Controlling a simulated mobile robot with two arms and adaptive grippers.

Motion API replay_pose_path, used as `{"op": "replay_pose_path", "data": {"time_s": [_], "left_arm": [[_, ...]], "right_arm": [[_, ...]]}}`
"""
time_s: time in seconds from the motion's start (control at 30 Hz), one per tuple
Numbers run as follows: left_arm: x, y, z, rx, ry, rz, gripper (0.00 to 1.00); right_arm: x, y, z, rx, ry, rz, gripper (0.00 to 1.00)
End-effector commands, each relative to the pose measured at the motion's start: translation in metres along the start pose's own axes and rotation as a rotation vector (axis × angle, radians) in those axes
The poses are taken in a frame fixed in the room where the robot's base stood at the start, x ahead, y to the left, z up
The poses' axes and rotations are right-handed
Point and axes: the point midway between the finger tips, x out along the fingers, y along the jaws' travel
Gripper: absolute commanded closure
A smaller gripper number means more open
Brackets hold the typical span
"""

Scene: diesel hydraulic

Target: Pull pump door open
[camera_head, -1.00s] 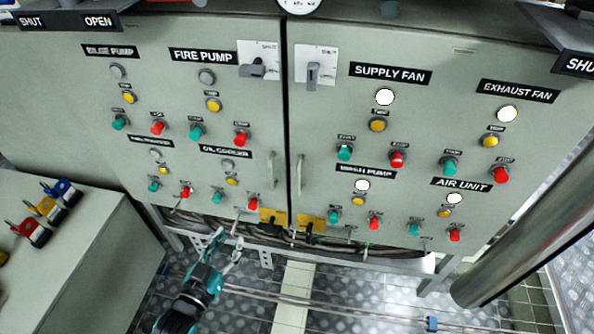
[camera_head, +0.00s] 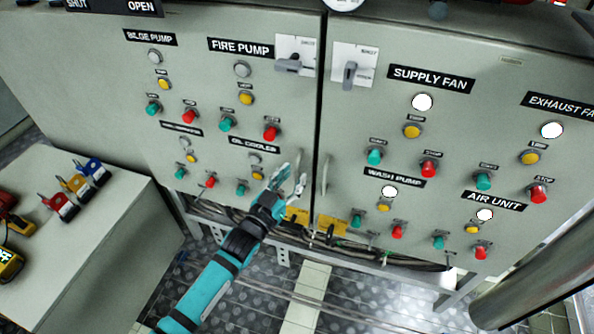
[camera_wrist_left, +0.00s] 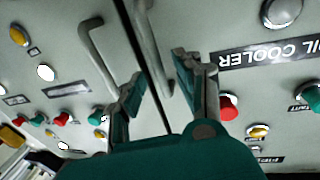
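The pump door (camera_head: 205,85) is the grey left cabinet door with the bilge pump, fire pump and oil cooler labels. It is shut against the right door at a dark seam. My left gripper (camera_head: 289,176) is open in front of its lower right edge. The pump door handle (camera_wrist_left: 150,45) shows between and beyond the fingers of my left gripper (camera_wrist_left: 159,69) in the wrist view. I cannot tell whether they touch it. In the head view the gripper mostly hides this handle. My right gripper is not in view.
The right door (camera_head: 365,130) has its own bar handle (camera_head: 324,175) close by across the seam. Knobs and buttons stick out on both doors. A grey bench (camera_head: 85,255) with padlocks stands at left; a thick pipe (camera_head: 525,290) runs at lower right. Cables hang below the cabinet.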

Motion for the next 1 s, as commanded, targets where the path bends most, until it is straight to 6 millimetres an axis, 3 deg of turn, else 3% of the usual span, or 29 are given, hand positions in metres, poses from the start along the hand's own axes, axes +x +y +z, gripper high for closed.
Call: {"op": "replay_pose_path", "data": {"time_s": [0.2,0.53,0.8,1.0], "left_arm": [[0.024,0.0,0.0,-0.001,0.0,0.0,0.66],[0.028,0.0,0.0,-0.001,0.0,0.0,0.66],[0.027,0.0,0.0,-0.001,0.0,0.0,0.98],[0.027,0.0,0.0,-0.001,0.0,0.0,1.0]], "right_arm": [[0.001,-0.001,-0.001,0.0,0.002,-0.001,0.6],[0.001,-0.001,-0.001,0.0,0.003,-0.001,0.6],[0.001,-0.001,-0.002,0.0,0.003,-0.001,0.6],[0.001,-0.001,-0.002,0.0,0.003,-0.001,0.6]]}}
